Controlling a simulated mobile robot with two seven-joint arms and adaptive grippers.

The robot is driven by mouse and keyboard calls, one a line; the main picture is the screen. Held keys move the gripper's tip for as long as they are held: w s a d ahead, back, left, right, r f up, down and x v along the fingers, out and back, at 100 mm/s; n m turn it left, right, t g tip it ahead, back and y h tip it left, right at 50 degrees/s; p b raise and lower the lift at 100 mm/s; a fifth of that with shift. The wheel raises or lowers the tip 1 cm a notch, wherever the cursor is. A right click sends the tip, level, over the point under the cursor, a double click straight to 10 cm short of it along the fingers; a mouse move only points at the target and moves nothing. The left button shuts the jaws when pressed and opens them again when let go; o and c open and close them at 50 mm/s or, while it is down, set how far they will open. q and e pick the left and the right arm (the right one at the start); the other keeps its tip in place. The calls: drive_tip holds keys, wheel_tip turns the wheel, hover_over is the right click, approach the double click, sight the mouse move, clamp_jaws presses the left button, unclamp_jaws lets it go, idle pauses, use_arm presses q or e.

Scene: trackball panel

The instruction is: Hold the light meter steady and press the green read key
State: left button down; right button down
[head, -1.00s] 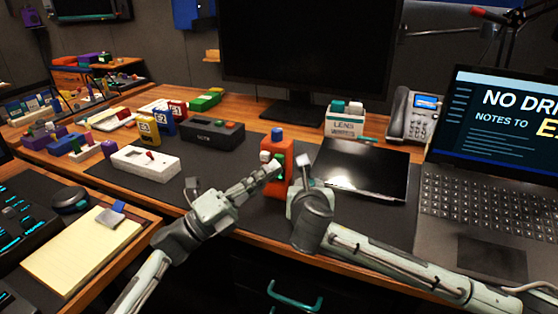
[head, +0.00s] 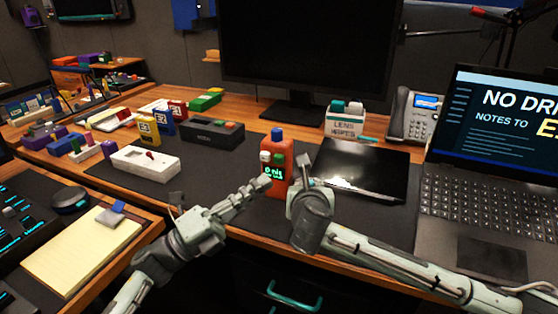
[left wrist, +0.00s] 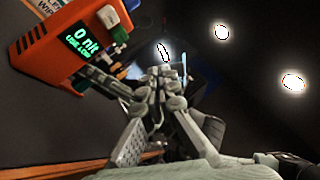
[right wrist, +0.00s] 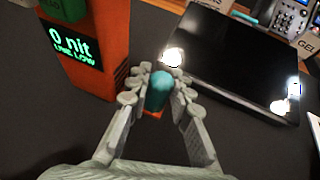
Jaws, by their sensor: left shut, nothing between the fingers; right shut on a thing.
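The light meter (head: 277,180) is an orange upright box with a blue top, standing on the dark desk mat. Its lit screen reads "0 nit" and a smaller line like "LINE LOW" in the left wrist view (left wrist: 82,42). The green read key (left wrist: 118,34) sits above the screen beside a white knob. My left gripper (head: 262,183) is shut and empty, just left of the meter's front. It also shows in the left wrist view (left wrist: 160,85). My right gripper (right wrist: 160,88) is shut on a teal rounded piece (right wrist: 159,92) with orange at its base, beside the meter body.
A black flat panel (head: 362,168) lies right of the meter, with a laptop (head: 480,190) beyond it. A white box (head: 146,163) and a dark box (head: 212,133) stand to the left. A lens-wipes box (head: 344,122) is behind.

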use_arm(q)
drive_tip(key=shift+a, duration=0.1)
idle(0.3)
drive_tip(key=s+a, duration=0.3)
drive_tip(key=a, duration=0.3)
drive_tip(key=shift+s+f, duration=0.15)
drive_tip(key=shift+s, duration=0.15)
